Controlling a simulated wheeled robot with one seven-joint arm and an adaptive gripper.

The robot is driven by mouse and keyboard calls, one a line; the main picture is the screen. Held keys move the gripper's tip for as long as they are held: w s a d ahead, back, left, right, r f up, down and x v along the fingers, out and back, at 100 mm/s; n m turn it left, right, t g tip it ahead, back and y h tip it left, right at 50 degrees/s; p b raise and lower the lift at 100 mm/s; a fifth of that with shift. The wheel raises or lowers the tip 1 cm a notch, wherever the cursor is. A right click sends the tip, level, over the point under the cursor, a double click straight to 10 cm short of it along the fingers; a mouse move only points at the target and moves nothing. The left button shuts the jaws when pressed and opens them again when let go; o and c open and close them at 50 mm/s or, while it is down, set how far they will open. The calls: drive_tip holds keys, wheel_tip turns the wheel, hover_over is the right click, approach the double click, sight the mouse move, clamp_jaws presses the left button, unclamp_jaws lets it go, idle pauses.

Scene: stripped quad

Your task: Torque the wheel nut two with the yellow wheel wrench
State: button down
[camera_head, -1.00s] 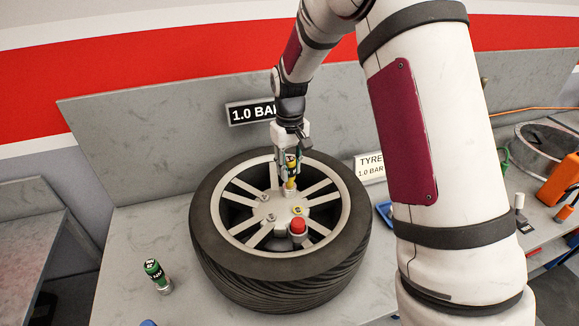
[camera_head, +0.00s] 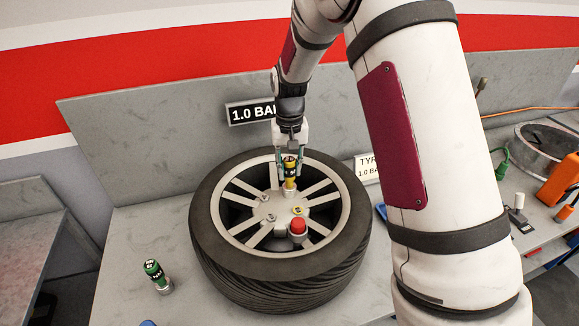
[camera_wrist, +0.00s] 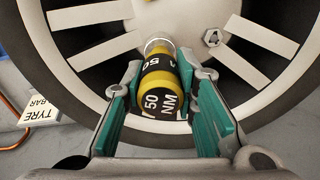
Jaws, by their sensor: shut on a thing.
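The yellow wheel wrench (camera_head: 290,182) is a short cylinder with a black "50 NM" band. It stands nearly upright at the upper part of the wheel's hub. My gripper (camera_head: 290,165) is shut on it from above, with one teal-padded finger on each side. The wrist view shows the wrench (camera_wrist: 160,88) between the fingers, its silver socket end (camera_wrist: 158,44) against the pale hub. Any nut under the socket is hidden. Another wheel nut (camera_wrist: 212,38) is bare beside it. The wheel (camera_head: 215,240) lies flat on the bench. I cannot read which nut is number two.
A green-and-black wrench (camera_head: 157,276) stands on the bench at left. A tyre sign (camera_head: 367,169) is behind the wheel, and an orange object (camera_head: 558,180) is far right.

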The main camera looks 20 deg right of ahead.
sight(290, 159)
drive_tip(key=shift+m, duration=0.9)
drive_tip(key=shift+r, duration=0.2)
drive_tip(key=shift+r+p, duration=0.35)
drive_tip(key=shift+r, duration=1.6)
drive_tip(key=shift+r, duration=2)
